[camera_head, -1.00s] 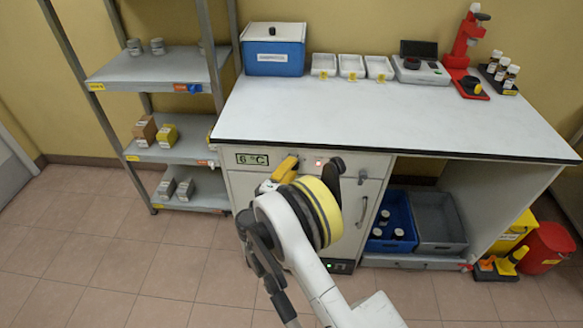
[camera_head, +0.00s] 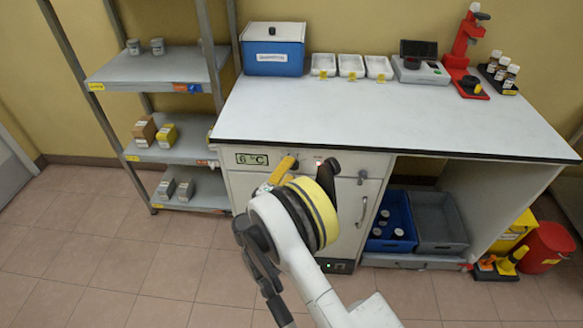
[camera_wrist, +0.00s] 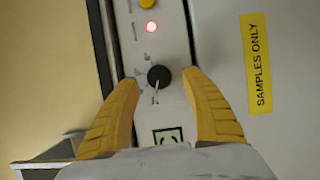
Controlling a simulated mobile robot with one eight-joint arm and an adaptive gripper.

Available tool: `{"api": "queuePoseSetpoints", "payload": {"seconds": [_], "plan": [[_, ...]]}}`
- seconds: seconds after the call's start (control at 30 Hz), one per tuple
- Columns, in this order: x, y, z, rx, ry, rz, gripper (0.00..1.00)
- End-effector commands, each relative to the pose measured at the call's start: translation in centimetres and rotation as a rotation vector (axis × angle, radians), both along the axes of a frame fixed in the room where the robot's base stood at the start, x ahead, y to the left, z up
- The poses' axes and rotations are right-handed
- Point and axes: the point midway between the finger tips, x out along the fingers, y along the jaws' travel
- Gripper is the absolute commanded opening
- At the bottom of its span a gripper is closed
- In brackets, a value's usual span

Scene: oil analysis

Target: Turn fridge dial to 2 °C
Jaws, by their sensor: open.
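The fridge (camera_head: 343,215) is the white unit under the left part of the bench. Its display (camera_head: 252,159) reads 6 °C. In the wrist view the dial (camera_wrist: 159,76) is a round black knob with a pale pointer line and small marks around it, too small to read. My gripper (camera_wrist: 160,78) has yellow fingers, spread open on either side of the dial, with gaps and no visible contact. In the head view my gripper (camera_head: 283,168) is at the fridge's top front panel, and my arm hides the dial. Part of the display (camera_wrist: 167,135) shows between my fingers.
A red light (camera_wrist: 152,27) and a yellow button (camera_wrist: 147,3) sit on the panel beyond the dial. A "SAMPLES ONLY" label (camera_wrist: 260,63) is on the door. The bench top (camera_head: 370,118) overhangs above, and a grey shelf rack (camera_head: 165,68) stands left.

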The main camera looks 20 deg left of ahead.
Motion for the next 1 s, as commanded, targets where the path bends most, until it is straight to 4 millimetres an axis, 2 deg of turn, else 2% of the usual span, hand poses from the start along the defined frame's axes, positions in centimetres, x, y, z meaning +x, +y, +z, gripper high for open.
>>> {"api": "queuePoseSetpoints", "payload": {"seconds": [0.2, 0.43, 0.6, 1.0], "plan": [[-5.0, 0.9, 0.0, 0.0, 0.0, 0.004, 0.54], [-9.0, 1.5, 0.0, -0.001, 0.0, 0.003, 0.54], [-10.2, 1.6, 0.0, -0.001, 0.0, 0.001, 0.54], [-10.3, 1.6, 0.0, -0.001, 0.0, 0.0, 0.54]]}}
